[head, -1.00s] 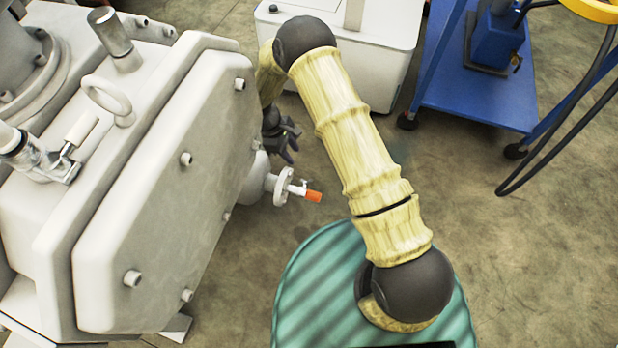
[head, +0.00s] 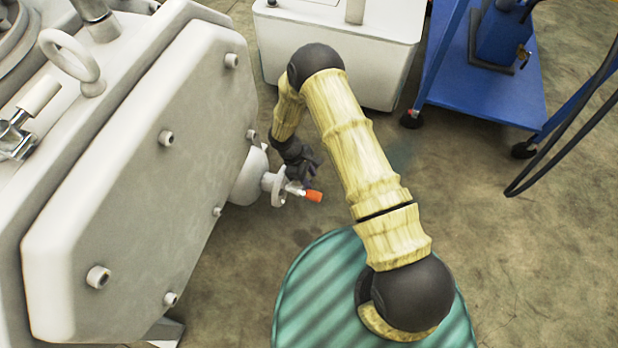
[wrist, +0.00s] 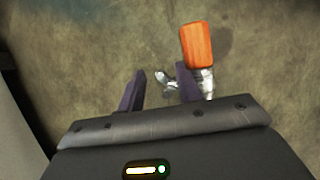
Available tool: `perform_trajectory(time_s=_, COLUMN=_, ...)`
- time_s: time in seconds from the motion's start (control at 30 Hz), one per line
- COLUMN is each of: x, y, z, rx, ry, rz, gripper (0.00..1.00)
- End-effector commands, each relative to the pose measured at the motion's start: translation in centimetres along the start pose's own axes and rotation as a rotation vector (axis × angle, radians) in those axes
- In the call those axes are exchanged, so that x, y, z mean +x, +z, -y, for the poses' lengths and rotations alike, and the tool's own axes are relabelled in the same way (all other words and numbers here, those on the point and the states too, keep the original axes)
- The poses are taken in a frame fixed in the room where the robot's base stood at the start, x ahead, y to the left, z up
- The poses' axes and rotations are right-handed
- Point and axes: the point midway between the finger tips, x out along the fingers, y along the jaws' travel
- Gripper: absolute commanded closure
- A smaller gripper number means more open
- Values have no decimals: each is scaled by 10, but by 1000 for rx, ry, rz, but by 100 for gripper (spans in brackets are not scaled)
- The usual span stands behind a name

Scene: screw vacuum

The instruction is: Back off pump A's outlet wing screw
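The grey pump (head: 135,180) fills the left of the head view; no letter is readable on it. Its round outlet (head: 250,178) ends in a small pale flange (head: 274,187). A lever with an orange grip (head: 314,196) sticks out there; the grip is also large in the wrist view (wrist: 197,45). My gripper (head: 310,166) is just behind the flange, pointing toward the lever. In the wrist view my gripper (wrist: 160,70) is open. A small silver winged piece (wrist: 167,82), seemingly the wing screw, shows between the dark fingers, with no visible contact. The orange grip is beyond the right finger.
A white cabinet (head: 385,65) stands behind my arm. A blue cart (head: 485,95) with black hoses (head: 570,140) is at the back right. The concrete floor (head: 520,260) is clear at the right. The pump's bolted cover is close on the left.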

Motion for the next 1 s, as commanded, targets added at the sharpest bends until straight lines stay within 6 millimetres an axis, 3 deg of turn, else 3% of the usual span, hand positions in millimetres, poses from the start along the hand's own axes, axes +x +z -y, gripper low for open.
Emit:
perform_trajectory(time_s=0.23, x=0, y=0, z=0, rx=0, ry=0, rz=0, gripper=65)
perform_trajectory(time_s=0.43, x=0, y=0, z=-1, rx=1, ry=2, rz=0, gripper=100)
perform_trajectory(time_s=1.0, x=-1, y=4, z=-6, rx=5, ry=10, rz=-77, gripper=100)
